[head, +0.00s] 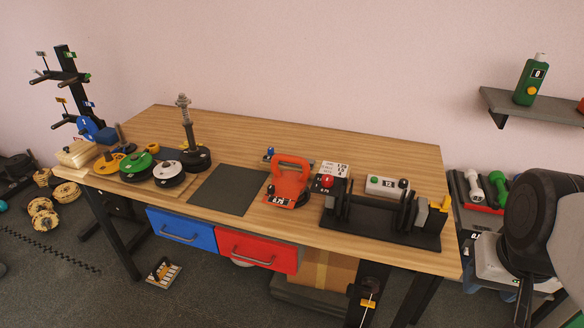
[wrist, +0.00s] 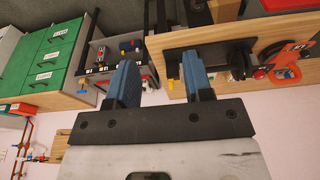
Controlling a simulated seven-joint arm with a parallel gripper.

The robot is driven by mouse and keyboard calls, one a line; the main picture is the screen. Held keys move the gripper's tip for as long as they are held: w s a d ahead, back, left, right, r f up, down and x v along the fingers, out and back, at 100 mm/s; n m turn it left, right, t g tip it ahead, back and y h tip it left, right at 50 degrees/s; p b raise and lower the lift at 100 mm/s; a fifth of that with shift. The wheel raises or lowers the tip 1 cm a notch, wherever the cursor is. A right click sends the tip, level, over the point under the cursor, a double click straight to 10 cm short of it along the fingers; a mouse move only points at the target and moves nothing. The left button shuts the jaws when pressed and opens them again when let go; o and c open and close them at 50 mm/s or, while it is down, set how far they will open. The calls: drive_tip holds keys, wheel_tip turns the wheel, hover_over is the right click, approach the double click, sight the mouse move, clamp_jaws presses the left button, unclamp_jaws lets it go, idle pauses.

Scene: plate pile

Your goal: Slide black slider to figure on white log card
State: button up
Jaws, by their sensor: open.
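A white card with dark printed figures (head: 335,168) stands toward the right rear of the wooden table, behind a red-topped black device (head: 326,184); it may be the log card. The figures are too small to read surely. I cannot pick out the black slider with certainty. A black rack (head: 388,222) with upright discs and a yellow part stands at the table's right front. My gripper (wrist: 160,80) is open and empty in the wrist view, with its two blue fingers apart. It is off the table's right side, away from the card.
An orange-red kettlebell-like object (head: 288,180) and a dark mat (head: 226,190) are mid-table. Coloured plates (head: 134,166) and a spring post (head: 187,125) are at left. A white box (head: 387,186) reads 12. A dumbbell rack is at right. Green drawers (wrist: 55,62) show in the wrist view.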

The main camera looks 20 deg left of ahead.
drive_tip(key=w+a+g, duration=0.1)
drive_tip(key=w+a, duration=1.7)
drive_tip(key=w, duration=0.4)
drive_tip(key=shift+g, duration=0.8)
drive_tip(key=w+a+f, duration=0.3)
drive_tip(key=a, duration=0.6)
drive_tip(key=w+a+f, duration=0.4)
drive_tip(key=a, duration=0.6)
drive_tip(key=w+a+f, duration=0.3)
drive_tip(key=a+f, duration=0.1)
drive_tip(key=a, duration=0.5)
drive_tip(key=shift+w+a+f, duration=0.15)
drive_tip(key=shift+a+f, duration=0.05)
drive_tip(key=shift+a, duration=0.15)
drive_tip(key=shift+a+f, duration=0.25)
drive_tip(key=shift+a, duration=0.3)
